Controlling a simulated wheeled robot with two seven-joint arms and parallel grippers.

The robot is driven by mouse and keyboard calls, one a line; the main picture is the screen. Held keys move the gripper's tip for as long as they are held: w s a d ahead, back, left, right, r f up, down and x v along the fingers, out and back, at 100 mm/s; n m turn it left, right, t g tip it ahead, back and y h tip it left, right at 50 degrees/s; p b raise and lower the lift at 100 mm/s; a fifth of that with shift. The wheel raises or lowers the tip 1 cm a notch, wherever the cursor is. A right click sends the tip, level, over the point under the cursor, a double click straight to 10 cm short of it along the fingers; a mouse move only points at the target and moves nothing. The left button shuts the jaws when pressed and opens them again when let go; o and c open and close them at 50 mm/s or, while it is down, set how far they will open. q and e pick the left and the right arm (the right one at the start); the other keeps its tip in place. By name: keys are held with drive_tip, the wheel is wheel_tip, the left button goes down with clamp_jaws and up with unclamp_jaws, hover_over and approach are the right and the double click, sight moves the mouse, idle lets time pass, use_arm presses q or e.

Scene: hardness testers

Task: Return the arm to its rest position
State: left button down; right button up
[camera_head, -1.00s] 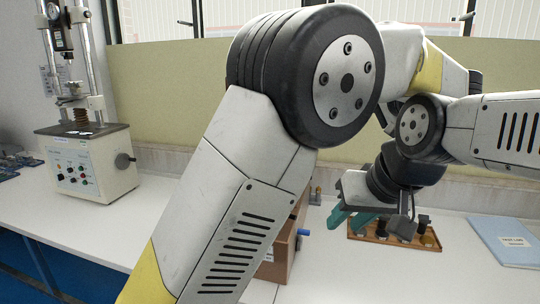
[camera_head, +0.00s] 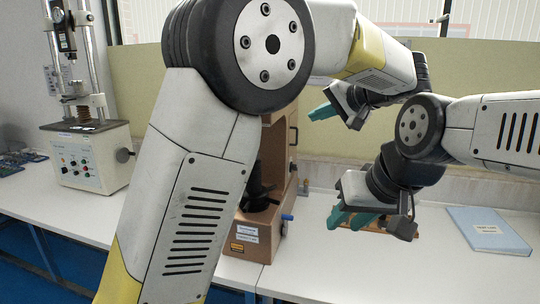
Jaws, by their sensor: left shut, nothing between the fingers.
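My left arm comes in from the left and crosses the upper middle of the head view. Its gripper (camera_head: 323,111) is at the upper centre, above the bench and in front of the cream backboard, with teal fingers together and nothing between them. My right gripper (camera_head: 350,218) is lower, over the bench at centre right. Its two teal fingers point down and stand apart, with nothing seen between them. It partly hides a small wooden tray (camera_head: 376,230) on the bench.
A brown tester (camera_head: 252,236) with a blue knob stands behind my left arm, partly hidden. A cream testing machine (camera_head: 92,160) with tall columns stands at the far left. A light blue folder (camera_head: 490,232) lies at the right. The front right bench (camera_head: 370,275) is clear.

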use_arm(q)
drive_tip(key=s+a+f+n+g+h, duration=0.1)
drive_tip(key=s+a+f+g+h, duration=0.2)
drive_tip(key=a, duration=0.8)
drive_tip(key=s+a+f+g+h, duration=0.1)
drive_tip(key=s+a+f+g, duration=0.3)
drive_tip(key=a, duration=0.6)
drive_tip(key=s+a+f+n+t+h, duration=0.1)
drive_tip(key=s+a+f+n+h, duration=0.1)
drive_tip(key=s, duration=0.7)
drive_tip(key=s+a+f+n+t+h, duration=0.1)
drive_tip(key=s+a+f+h, duration=0.2)
drive_tip(key=s, duration=0.6)
drive_tip(key=shift+a+f+n, duration=0.35)
drive_tip(key=shift+f+n, duration=0.05)
drive_tip(key=shift+f, duration=0.85)
